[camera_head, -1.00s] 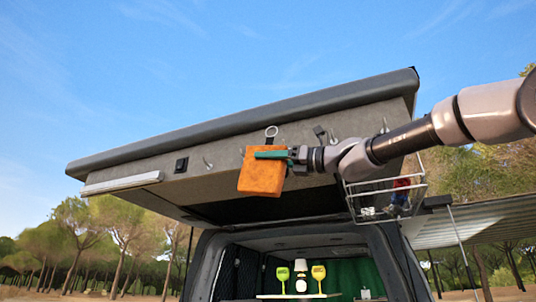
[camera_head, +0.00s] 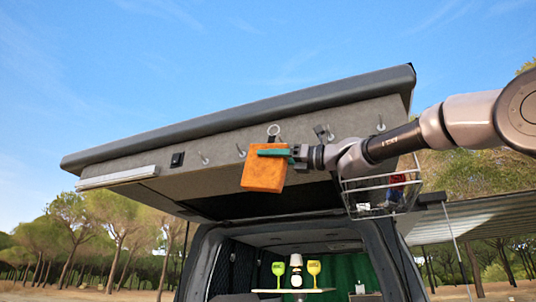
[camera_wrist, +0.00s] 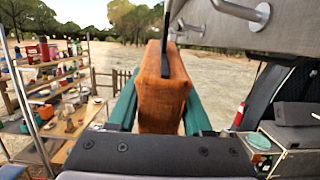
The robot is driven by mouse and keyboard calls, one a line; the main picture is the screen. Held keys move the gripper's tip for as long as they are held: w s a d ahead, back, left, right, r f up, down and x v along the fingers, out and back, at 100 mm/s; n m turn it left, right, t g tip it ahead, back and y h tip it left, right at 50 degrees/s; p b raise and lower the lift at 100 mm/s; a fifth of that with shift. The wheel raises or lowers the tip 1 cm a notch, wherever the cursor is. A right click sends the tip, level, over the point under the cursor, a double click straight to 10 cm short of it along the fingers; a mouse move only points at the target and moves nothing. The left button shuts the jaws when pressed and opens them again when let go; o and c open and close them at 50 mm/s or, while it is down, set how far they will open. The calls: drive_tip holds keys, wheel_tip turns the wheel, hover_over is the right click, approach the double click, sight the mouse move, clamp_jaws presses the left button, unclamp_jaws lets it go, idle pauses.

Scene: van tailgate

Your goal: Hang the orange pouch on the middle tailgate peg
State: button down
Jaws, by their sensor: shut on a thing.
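The orange pouch (camera_head: 264,176) hangs upright in front of the tailgate's grey inner panel, with a metal ring (camera_head: 273,130) at its top. My gripper (camera_head: 273,153) has green fingers and is shut on the pouch's upper part. In the wrist view the pouch (camera_wrist: 163,90) stands between the two green fingers (camera_wrist: 160,112). The raised tailgate (camera_head: 225,140) carries a row of pegs, with a peg (camera_head: 240,151) just left of the pouch and another peg (camera_head: 330,133) to its right. I cannot tell whether the ring is around any peg.
A wire basket (camera_head: 380,192) with red and blue things hangs below my arm at the right. A light bar (camera_head: 118,177) and a black switch (camera_head: 177,160) are on the tailgate's left. In the wrist view, loaded shelves (camera_wrist: 55,90) stand at the left.

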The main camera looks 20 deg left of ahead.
drive_tip(key=w+f, duration=0.1)
drive_tip(key=w, duration=0.4)
drive_tip(key=shift+w+d+f, duration=0.25)
drive_tip(key=shift+w+f, duration=0.15)
idle(0.3)
idle(0.5)
drive_tip(key=shift+c, duration=1.2)
unclamp_jaws()
drive_tip(key=v, duration=1)
drive_tip(key=shift+d, duration=0.45)
drive_tip(key=shift+f, duration=0.15)
